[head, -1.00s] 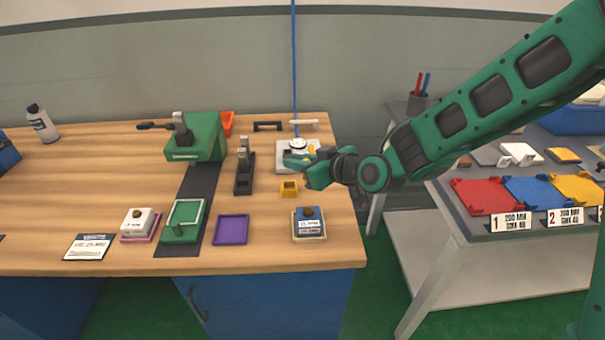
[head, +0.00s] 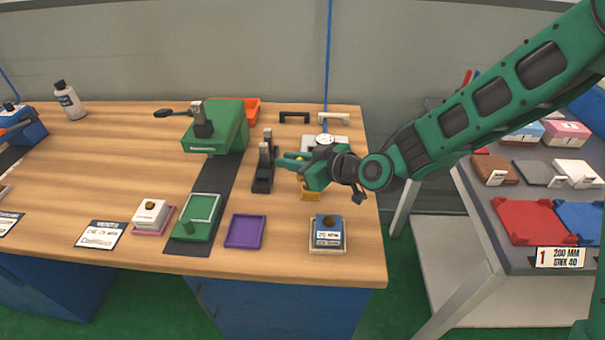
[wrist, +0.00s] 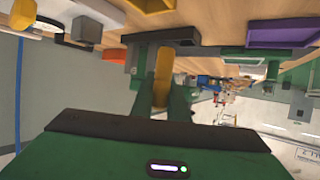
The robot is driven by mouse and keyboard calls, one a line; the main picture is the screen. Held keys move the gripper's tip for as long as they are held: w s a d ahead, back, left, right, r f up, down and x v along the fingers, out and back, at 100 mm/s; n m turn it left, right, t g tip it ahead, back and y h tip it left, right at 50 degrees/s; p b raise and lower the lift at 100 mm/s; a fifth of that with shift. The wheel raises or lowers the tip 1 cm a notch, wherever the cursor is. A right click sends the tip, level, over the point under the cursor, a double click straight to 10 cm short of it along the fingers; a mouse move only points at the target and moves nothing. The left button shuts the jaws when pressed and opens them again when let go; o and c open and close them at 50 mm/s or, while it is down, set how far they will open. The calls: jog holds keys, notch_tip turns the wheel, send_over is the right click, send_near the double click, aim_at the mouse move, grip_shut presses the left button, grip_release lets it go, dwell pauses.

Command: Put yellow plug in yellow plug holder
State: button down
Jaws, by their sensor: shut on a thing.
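The yellow plug (wrist: 163,72) is a rounded yellow piece between the two fingers of my gripper (wrist: 163,95) in the wrist view. In the head view my gripper (head: 286,163) is shut above the table, its fingers pointing left, and mostly hides the plug. The yellow plug holder (head: 311,195) is a small yellow block on the table, just below and to the right of the fingertips, partly covered by my gripper. Whether plug and holder touch cannot be told.
A black clamp stand (head: 263,178) is close left of the fingertips. A purple tray (head: 245,231) and a blue-and-white box (head: 328,232) lie in front. A white scale-like device (head: 325,142) is behind my gripper. A grey side table (head: 480,235) is at right.

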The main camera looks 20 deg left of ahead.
jog(key=shift+w+d+f, duration=0.9)
jog(key=shift+w+d, duration=0.15)
jog(key=shift+f, duration=2)
jog(key=shift+f, duration=0.1)
jog(key=c, duration=1.8)
grip_release()
jog(key=shift+o, duration=0.4)
jog(key=shift+d+r, duration=0.15)
jog(key=shift+r, duration=0.05)
jog(key=v, duration=1.1)
jog(key=shift+s+d, duration=0.2)
jog(key=shift+d, duration=0.1)
